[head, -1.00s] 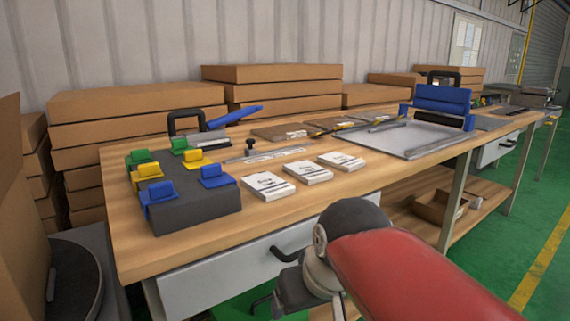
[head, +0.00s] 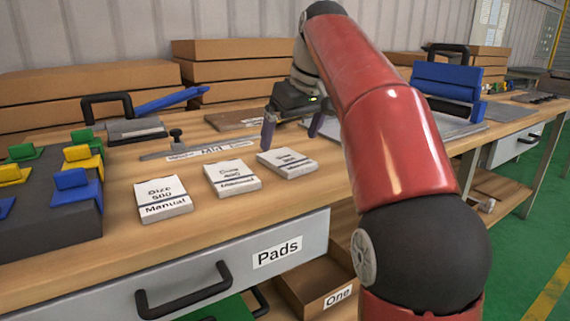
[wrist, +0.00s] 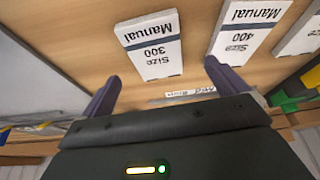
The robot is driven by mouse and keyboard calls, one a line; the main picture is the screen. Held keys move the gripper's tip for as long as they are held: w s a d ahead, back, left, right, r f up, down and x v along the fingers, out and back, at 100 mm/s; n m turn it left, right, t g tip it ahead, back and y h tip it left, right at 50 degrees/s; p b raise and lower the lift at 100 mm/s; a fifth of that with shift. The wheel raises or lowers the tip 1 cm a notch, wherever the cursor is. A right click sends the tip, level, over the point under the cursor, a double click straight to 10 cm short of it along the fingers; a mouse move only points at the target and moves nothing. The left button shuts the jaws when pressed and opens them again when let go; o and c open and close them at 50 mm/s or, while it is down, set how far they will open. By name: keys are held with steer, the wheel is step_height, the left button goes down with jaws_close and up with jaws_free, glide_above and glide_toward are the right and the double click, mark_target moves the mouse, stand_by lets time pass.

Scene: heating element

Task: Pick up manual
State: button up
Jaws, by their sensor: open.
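Three white manuals lie in a row on the wooden bench: Size 500 (head: 162,205), Size 400 (head: 231,184), and a third (head: 287,165) at the right end. The wrist view shows that third one as the Size 300 manual (wrist: 152,42), flat beyond my fingers, with the Size 400 manual (wrist: 246,32) beside it. My gripper (head: 292,128) is open and empty, above the bench just behind the Size 300 manual. In the wrist view its two fingers (wrist: 161,74) point toward that manual, roughly in line with its sides, apart from it.
A dark block with coloured clips (head: 60,228) stands at the left. A flat metal bar (head: 200,150) lies behind the manuals. The Pads drawer (head: 235,262) is below the bench edge. Bare wood lies in front of the manuals.

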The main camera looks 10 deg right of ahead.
mark_target(287, 158)
steer(key=x, duration=0.1)
steer(key=b+x, duration=0.1)
steer(key=x, duration=0.1)
steer(key=b+x, duration=0.1)
steer(key=x, duration=0.1)
steer(key=shift+w+d+f, duration=0.15)
steer(key=shift+d+f, duration=0.15)
steer(key=c, duration=1.1)
steer(key=shift+r, duration=0.15)
